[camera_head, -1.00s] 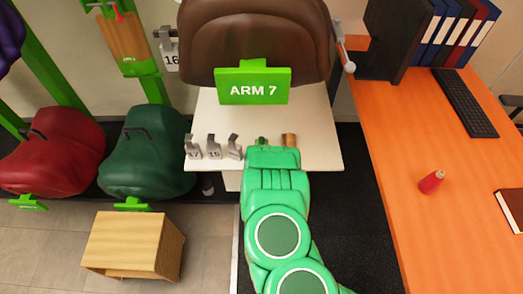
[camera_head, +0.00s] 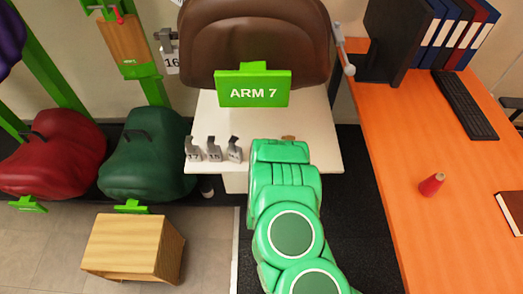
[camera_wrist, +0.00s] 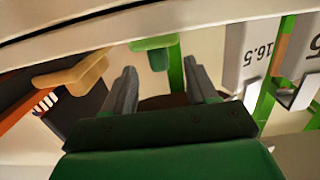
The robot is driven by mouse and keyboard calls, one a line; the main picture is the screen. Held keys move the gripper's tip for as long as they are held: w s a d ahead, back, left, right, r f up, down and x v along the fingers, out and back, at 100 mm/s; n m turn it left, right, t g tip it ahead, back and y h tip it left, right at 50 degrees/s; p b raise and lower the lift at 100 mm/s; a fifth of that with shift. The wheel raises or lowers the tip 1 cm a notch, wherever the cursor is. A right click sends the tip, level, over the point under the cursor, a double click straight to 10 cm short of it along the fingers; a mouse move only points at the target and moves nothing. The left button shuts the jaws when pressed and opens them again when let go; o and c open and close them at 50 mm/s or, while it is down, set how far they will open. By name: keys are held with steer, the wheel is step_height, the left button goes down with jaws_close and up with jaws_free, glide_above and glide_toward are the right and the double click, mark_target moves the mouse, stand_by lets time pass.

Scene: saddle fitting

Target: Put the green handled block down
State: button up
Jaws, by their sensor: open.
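The green handled block (camera_wrist: 149,44) shows in the wrist view, at the white table's surface, which runs along the top of that tilted view. It sits just past my fingertips, with a visible gap. My gripper (camera_wrist: 158,66) is open, its two grey fingers spread with nothing held between them. In the head view my green arm covers the gripper and the green block. A tan block (camera_wrist: 76,74) stands beside the green one; only its top (camera_head: 288,138) shows in the head view.
Numbered grey gauges (camera_head: 213,150) stand on the white table (camera_head: 318,135) left of my arm; one marked 16.5 (camera_wrist: 245,58) is close in the wrist view. The ARM 7 sign (camera_head: 253,88) and brown saddle (camera_head: 255,40) rise behind. An orange desk (camera_head: 415,180) is right.

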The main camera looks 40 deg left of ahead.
steer(key=shift+w+a+r+g+h, duration=0.15)
steer(key=shift+r+g+h, duration=0.2)
steer(key=shift+r, duration=0.2)
steer(key=shift+w+a+r+g+h, duration=0.15)
steer(key=shift+r+g+h, duration=0.1)
steer(key=shift+r+g, duration=0.25)
steer(key=shift+w+d+r+g+h, duration=0.15)
steer(key=shift+d+r+g+h, duration=0.35)
steer(key=shift+r, duration=0.25)
steer(key=shift+w+a+f, duration=0.2)
steer(key=shift+w+a, duration=0.25)
steer(key=shift+a, duration=0.05)
steer(key=shift+s+f+x, duration=0.1)
steer(key=shift+s+x, duration=0.05)
steer(key=shift+x, duration=0.75)
steer(key=shift+s+f+x, duration=0.15)
steer(key=shift+x, duration=2.25)
steer(key=shift+s+a, duration=0.1)
steer(key=shift+c, duration=0.3)
jaws_close()
steer(key=shift+r, duration=0.15)
